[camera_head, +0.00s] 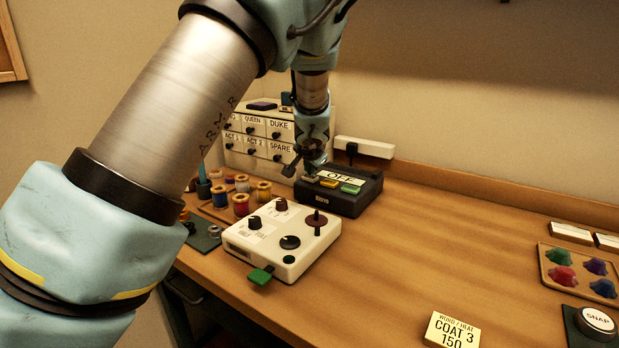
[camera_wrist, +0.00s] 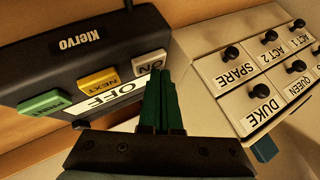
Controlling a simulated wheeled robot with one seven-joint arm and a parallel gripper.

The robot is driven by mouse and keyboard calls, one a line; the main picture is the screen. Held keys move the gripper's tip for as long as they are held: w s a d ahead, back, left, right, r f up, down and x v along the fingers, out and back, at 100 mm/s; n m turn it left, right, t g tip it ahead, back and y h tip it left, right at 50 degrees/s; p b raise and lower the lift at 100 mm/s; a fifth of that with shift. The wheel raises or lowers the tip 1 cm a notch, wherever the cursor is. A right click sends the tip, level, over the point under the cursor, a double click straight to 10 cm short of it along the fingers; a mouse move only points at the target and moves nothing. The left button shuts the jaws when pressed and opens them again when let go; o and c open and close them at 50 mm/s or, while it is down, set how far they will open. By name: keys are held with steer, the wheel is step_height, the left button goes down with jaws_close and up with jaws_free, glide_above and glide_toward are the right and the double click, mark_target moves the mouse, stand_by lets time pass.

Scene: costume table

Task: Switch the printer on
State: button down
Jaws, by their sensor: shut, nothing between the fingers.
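The printer is a black box (camera_head: 345,203) marked Klervo in the wrist view (camera_wrist: 80,45). Its white strip (camera_wrist: 104,99) reads OFF. It has a green button (camera_wrist: 44,104), a yellow NEXT button (camera_wrist: 99,80) and a pale ON button (camera_wrist: 149,62). My gripper (camera_wrist: 163,76) is shut and empty, its green fingertips at the lower right edge of the ON button. I cannot tell whether they touch it. In the head view my gripper (camera_head: 311,171) points down at the printer's left end, partly hiding the ON button.
A white drawer cabinet (camera_head: 258,140) stands behind left, close to my gripper in the wrist view. A white control box (camera_head: 268,238) with knobs is in front. Thread spools (camera_head: 241,204) stand to the left. A COAT 3 card (camera_head: 453,331) and a SNAP button (camera_head: 597,320) are at right. The middle table is clear.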

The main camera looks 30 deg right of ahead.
mark_target(309, 178)
steer(key=shift+f+b, duration=0.25)
steer(key=shift+b, duration=0.05)
steer(key=shift+r, duration=0.1)
stand_by(0.3)
steer(key=shift+r+p, duration=0.75)
steer(key=shift+r, duration=0.1)
step_height(309, 178, up, 6)
steer(key=p, duration=0.4)
stand_by(0.3)
